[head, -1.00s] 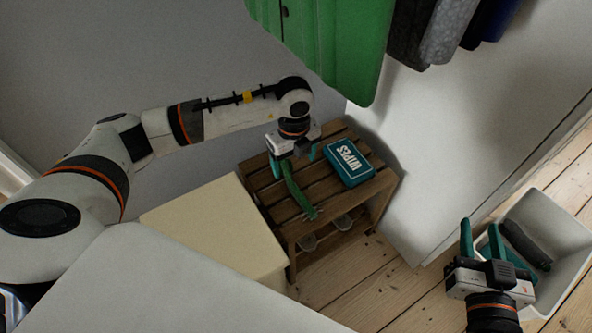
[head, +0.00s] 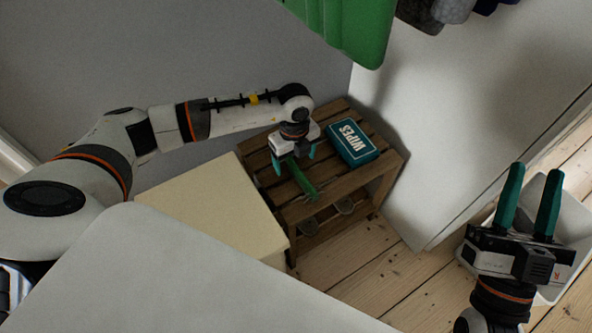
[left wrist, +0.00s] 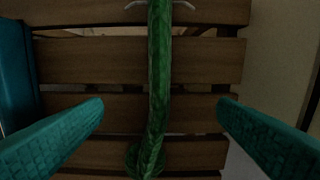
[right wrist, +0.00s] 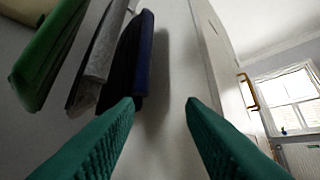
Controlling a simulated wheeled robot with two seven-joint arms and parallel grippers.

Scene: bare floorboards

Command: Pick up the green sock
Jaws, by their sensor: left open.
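The green sock (head: 304,182) lies across the slats of a wooden rack (head: 345,193), with one end toward its front edge. In the left wrist view the sock (left wrist: 159,70) runs lengthwise down the middle, between the fingers. My left gripper (head: 294,166) is open above the sock, one finger on each side; the left wrist view shows both fingertips (left wrist: 160,108) apart from it. The gripper hides the sock's far end in the head view. My right gripper (head: 528,205) is open and empty, fingers raised, in front of a white bin.
A wipes box (head: 351,143) lies on the rack right of the sock. A cream box (head: 215,210) stands close at the rack's left. The white bin (head: 552,190) is on the floor at right. Green (head: 350,25) and dark garments hang above. Floorboards in front are clear.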

